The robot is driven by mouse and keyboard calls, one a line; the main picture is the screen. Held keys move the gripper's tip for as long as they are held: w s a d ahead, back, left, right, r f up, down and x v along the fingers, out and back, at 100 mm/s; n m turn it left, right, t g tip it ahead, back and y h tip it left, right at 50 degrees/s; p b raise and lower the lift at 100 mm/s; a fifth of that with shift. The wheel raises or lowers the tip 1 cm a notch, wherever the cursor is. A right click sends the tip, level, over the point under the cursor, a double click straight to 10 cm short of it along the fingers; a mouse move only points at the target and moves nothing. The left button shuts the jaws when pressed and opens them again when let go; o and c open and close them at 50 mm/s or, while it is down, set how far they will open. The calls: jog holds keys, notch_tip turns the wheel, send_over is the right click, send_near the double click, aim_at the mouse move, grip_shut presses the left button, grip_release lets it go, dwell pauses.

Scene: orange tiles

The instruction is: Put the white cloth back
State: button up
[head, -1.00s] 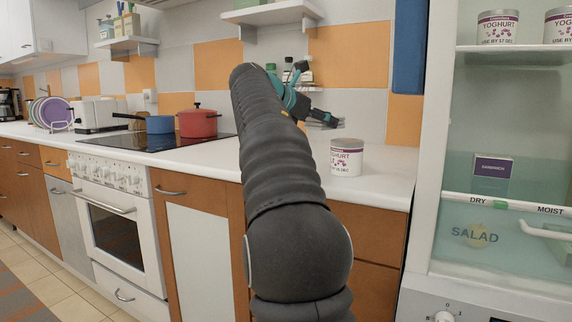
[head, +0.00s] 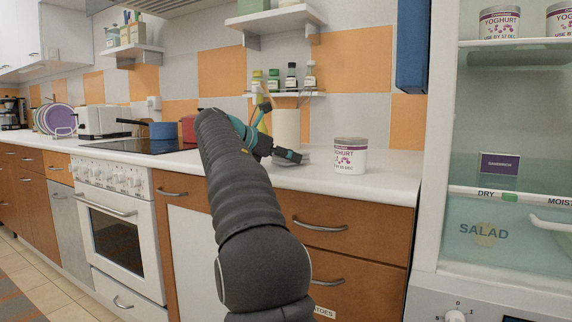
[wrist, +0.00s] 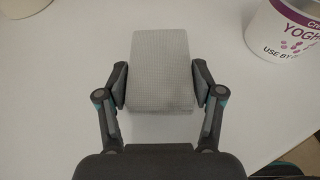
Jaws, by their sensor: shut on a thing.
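My gripper (wrist: 161,88) is shut on the white cloth (wrist: 160,60), with one finger pressed against each side. The cloth looks like a pale grey, neatly folded rectangular block in the wrist view. In the head view my gripper (head: 302,157) is low over the white counter, left of the yoghurt tub. The cloth is mostly hidden there by the gripper and arm. I cannot tell whether the cloth touches the counter.
A yoghurt tub (head: 350,156) stands on the counter (head: 385,183) just right of the gripper. Several bottles stand on a small wall shelf (head: 300,94). A red pot (head: 188,128) is on the hob.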

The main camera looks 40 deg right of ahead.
jog(key=shift+f, duration=0.3)
jog(key=o, duration=1.1)
jog(key=shift+o, duration=0.2)
jog(key=shift+r, duration=0.1)
jog(key=shift+a+r, duration=0.2)
jog(key=p+v, duration=0.3)
jog(key=v, duration=0.8)
jog(key=shift+a, duration=0.3)
jog(key=shift+s, duration=0.1)
